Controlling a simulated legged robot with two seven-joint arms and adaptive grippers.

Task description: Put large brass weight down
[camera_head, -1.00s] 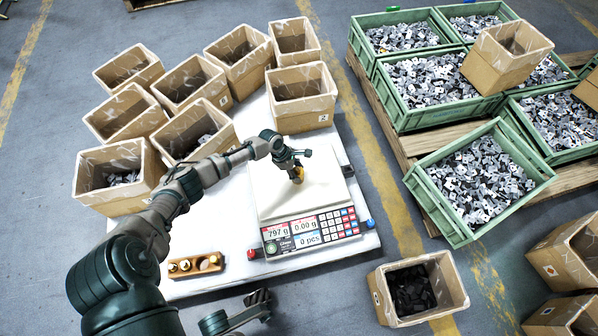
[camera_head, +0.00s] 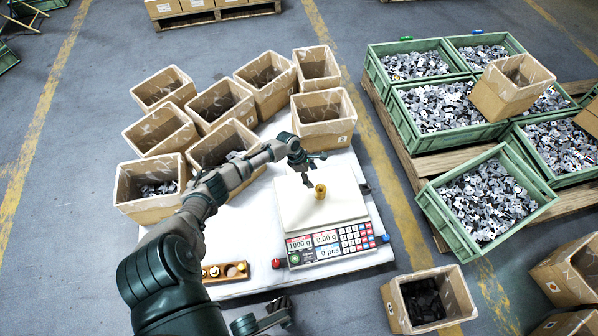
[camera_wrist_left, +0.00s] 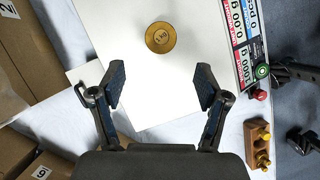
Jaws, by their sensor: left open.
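The large brass weight (camera_head: 320,190) stands upright on the pan of the scale (camera_head: 345,212). In the left wrist view the weight (camera_wrist_left: 160,37) shows from above, beyond my fingertips. My left gripper (camera_head: 312,170) is open and empty, a little above and to the left of the weight, not touching it; its spread fingers also show in the left wrist view (camera_wrist_left: 160,86). The scale's display (camera_head: 300,243) reads 1000 g. My right gripper (camera_head: 278,312) shows in part at the bottom edge, and its jaws are unclear.
A wooden weight holder (camera_head: 225,271) with smaller brass weights lies on the white table (camera_head: 270,212) left of the scale. Several cardboard boxes (camera_head: 158,205) crowd the table's back and left. Green crates of stamped parts (camera_head: 520,215) stand on the right. A box of dark parts (camera_head: 388,306) stands in front.

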